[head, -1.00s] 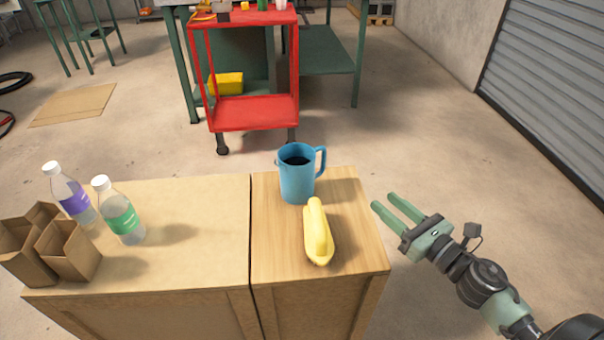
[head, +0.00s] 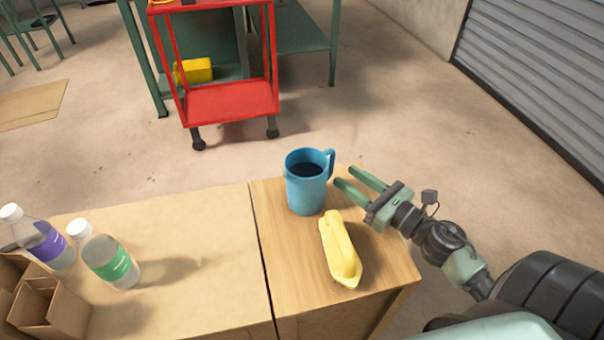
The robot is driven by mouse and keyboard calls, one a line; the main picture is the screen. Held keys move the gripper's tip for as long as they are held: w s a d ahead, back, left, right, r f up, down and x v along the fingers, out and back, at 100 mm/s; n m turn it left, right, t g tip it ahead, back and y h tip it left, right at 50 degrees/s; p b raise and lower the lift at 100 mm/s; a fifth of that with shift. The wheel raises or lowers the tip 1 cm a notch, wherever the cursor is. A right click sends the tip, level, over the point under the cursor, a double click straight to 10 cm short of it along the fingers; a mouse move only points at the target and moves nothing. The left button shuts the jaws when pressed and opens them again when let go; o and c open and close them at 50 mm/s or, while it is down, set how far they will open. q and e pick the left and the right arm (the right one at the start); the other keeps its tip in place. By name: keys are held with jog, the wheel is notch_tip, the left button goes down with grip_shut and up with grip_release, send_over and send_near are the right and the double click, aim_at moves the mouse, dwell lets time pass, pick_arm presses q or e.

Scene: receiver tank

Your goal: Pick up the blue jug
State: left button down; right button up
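The blue jug (head: 305,188) stands upright near the far edge of the wooden cabinet top (head: 286,262). Its handle points to the right and its inside looks dark. My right gripper (head: 350,178) is open, with its two green fingers pointing left toward the jug. The fingertips are just right of the jug, near the handle side, with nothing between them. Whether they touch the jug I cannot tell, but a small gap seems to show. My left gripper is not in view.
A yellow object (head: 340,250) with a handle-like top lies just in front of the jug. Two bottles, one with a green label (head: 108,260) and one with a purple label (head: 42,240), stand left beside a cardboard divider box (head: 45,308). A red cart (head: 230,102) stands beyond.

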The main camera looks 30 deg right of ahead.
aim_at(331, 169)
jog(key=x, duration=0.6)
jog(key=shift+w+f, duration=0.25)
grip_shut()
dwell(1.1)
